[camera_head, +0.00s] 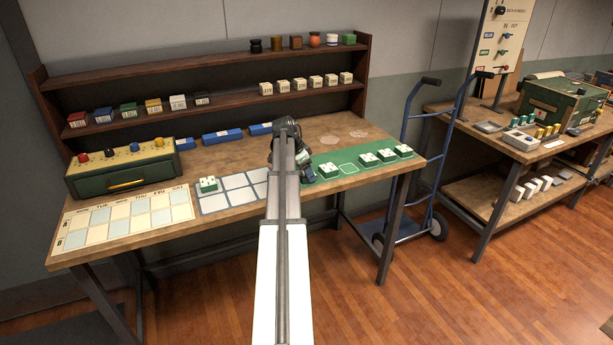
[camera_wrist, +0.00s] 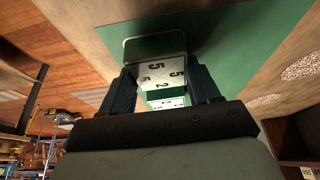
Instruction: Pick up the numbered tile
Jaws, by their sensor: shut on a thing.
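In the wrist view, a white-topped numbered tile (camera_wrist: 160,76) with black figures, among them 5s and a 2, sits between the two fingers of my gripper (camera_wrist: 163,90). My gripper is shut on it. In the head view, my gripper (camera_head: 304,172) is over the left part of the green mat, largely hidden by my arm. A green and white tile (camera_head: 327,170) is close to its right. I cannot tell whether the held tile is off the mat.
More tiles (camera_head: 386,155) stand right of an empty outlined square (camera_head: 348,169). A white grid card (camera_head: 240,191) with one tile (camera_head: 208,184) and a calendar board (camera_head: 130,218) lie left. A green box with knobs (camera_head: 122,166) and blue blocks (camera_head: 221,137) stand behind. A shelf (camera_head: 200,105) spans the back.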

